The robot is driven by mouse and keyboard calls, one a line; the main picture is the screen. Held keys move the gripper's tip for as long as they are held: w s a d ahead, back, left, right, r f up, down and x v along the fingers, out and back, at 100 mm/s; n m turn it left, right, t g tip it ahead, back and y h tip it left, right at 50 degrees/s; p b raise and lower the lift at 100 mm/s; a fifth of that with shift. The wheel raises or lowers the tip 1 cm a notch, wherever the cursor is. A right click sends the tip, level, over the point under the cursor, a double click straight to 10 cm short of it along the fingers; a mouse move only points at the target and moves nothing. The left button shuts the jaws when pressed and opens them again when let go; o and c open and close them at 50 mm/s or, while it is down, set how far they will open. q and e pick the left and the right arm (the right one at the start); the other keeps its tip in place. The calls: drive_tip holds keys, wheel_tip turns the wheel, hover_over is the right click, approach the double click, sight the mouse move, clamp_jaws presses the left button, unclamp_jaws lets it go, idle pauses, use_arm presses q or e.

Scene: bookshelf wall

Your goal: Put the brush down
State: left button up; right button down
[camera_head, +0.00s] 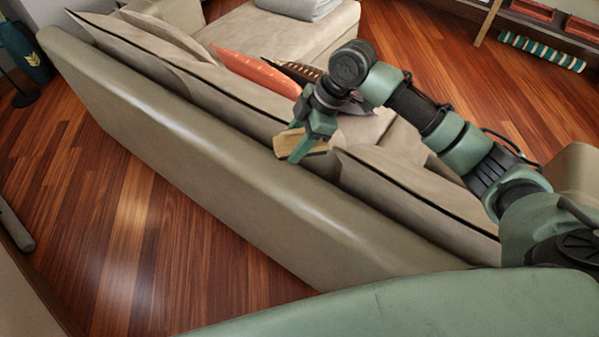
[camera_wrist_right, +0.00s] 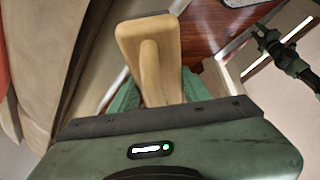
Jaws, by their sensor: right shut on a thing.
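My right gripper (camera_head: 301,146) is shut on the wooden brush (camera_head: 312,146), above the back edge of the beige sofa (camera_head: 180,130). In the right wrist view the brush (camera_wrist_right: 150,55) shows as a pale wooden block with a raised handle, pointing away from the palm. The green fingers (camera_wrist_right: 190,88) are partly hidden behind the gripper body. I cannot tell whether the brush touches the sofa back. My left gripper is not in the head view.
An orange cushion (camera_head: 255,70) and a dark patterned one lie on the sofa. Wooden floor (camera_head: 120,220) is clear at the left. A teal vase (camera_head: 25,50) stands at the far left. A striped teal roll (camera_head: 542,50) lies by the shelf at the back right.

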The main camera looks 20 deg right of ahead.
sight(290, 186)
wheel_tip(290, 186, down, 15)
drive_tip(key=shift+d+r+p, duration=0.1)
drive_tip(key=shift+r+p, duration=0.05)
drive_tip(key=shift+p, duration=0.95)
drive_tip(key=shift+f, duration=0.2)
drive_tip(key=shift+f, duration=0.2)
drive_tip(key=c, duration=0.7)
unclamp_jaws()
drive_tip(key=shift+r, duration=0.15)
